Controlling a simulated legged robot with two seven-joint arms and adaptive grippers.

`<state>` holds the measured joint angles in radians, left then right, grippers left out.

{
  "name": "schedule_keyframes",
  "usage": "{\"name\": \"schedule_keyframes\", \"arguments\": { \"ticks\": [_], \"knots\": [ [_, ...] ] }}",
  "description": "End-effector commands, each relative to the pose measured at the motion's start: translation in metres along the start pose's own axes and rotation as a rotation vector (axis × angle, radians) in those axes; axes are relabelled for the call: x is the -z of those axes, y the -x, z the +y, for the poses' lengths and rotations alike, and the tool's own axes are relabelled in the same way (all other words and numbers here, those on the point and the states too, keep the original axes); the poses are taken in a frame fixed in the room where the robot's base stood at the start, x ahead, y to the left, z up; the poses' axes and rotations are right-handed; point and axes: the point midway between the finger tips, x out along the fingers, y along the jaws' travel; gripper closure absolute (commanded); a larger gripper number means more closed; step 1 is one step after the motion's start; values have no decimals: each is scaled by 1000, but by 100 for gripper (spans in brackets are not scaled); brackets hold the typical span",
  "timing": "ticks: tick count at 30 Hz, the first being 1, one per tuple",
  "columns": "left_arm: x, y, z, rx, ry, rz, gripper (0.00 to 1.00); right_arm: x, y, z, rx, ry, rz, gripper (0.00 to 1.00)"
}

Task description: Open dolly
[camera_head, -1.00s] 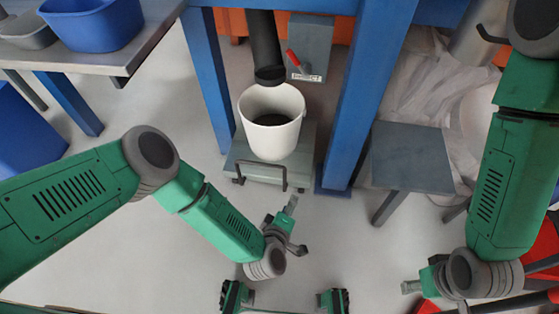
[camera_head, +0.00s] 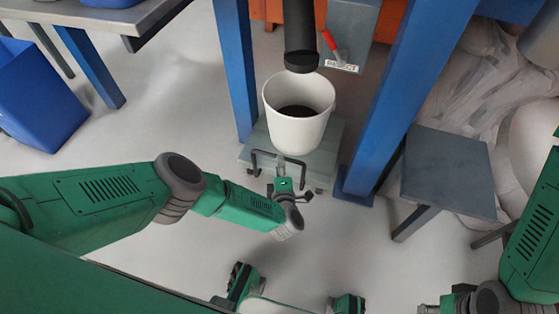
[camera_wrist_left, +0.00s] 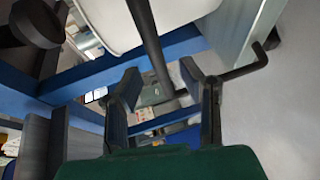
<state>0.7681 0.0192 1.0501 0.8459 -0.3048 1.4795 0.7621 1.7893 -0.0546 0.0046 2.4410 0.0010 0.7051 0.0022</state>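The dolly (camera_head: 252,151) is a low grey-green platform under a black chute (camera_head: 300,45). A white bucket (camera_head: 297,130) with dark contents stands on it. A black bar handle (camera_head: 256,161) rises at the dolly's near edge. My left gripper (camera_head: 283,170) is at this handle. In the left wrist view my left gripper (camera_wrist_left: 163,88) has its fingers apart, and the black handle bar (camera_wrist_left: 157,55) runs between or just beyond them; I cannot tell whether they touch it. My right gripper (camera_head: 429,308) is partly cut off at the lower right, its fingers unclear.
Blue posts (camera_head: 235,75) stand left and right of the dolly. A red lever (camera_head: 329,40) with a label is beside the chute. A grey stool (camera_head: 448,170) stands to the right, and a blue bin (camera_head: 40,100) at the left. The floor in front of the dolly is clear.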

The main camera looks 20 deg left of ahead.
Motion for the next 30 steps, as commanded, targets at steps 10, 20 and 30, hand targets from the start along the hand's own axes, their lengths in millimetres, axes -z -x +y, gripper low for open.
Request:
{"name": "schedule_keyframes", "arguments": {
  "ticks": [10, 20, 30],
  "knots": [
    [0, -38, 0, 0, -2, 1, 66, -1, -18, 0, 0, 0, 0, 60],
    [0, -39, 0, 1, -3, -1, 80, -1, -17, 0, 0, 0, 0, 60],
    [2, -37, -1, 3, -4, -1, 100, -1, -16, 0, 0, 0, 0, 60]
  ]
}}
